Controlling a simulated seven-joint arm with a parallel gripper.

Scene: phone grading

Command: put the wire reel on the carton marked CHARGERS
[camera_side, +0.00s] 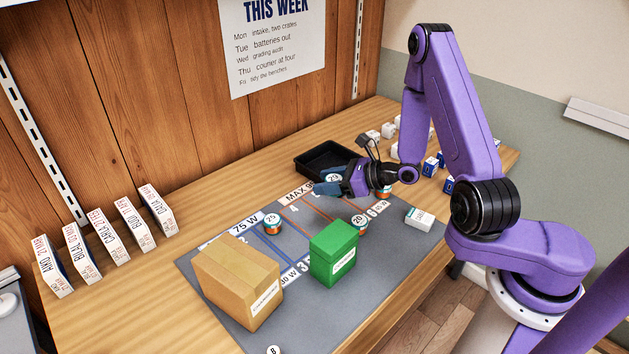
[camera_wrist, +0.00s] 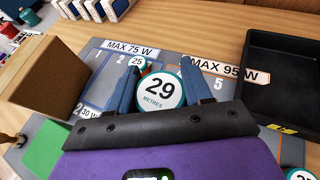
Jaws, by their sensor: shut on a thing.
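A wire reel with a round white label reading 29 METRES (camera_wrist: 160,91) is between the two blue fingers of my gripper (camera_side: 336,182). My gripper is shut on this reel, which shows only partly in the side view (camera_side: 333,177). It is over the mat by the MAX 95 W strip, in front of the black tray. A brown carton (camera_side: 230,284) with a white label stands at the mat's front left; it also shows in the wrist view (camera_wrist: 42,78). A green box (camera_side: 332,257) with a white label stands right of it.
Reels marked 25 (camera_side: 271,224) and 20 (camera_side: 358,223) stand on the grey mat (camera_side: 215,323). A black tray (camera_side: 312,158) lies behind my gripper. A small white box (camera_side: 419,219) is at right. Several upright named boxes line the left. Blue and white blocks lie far right.

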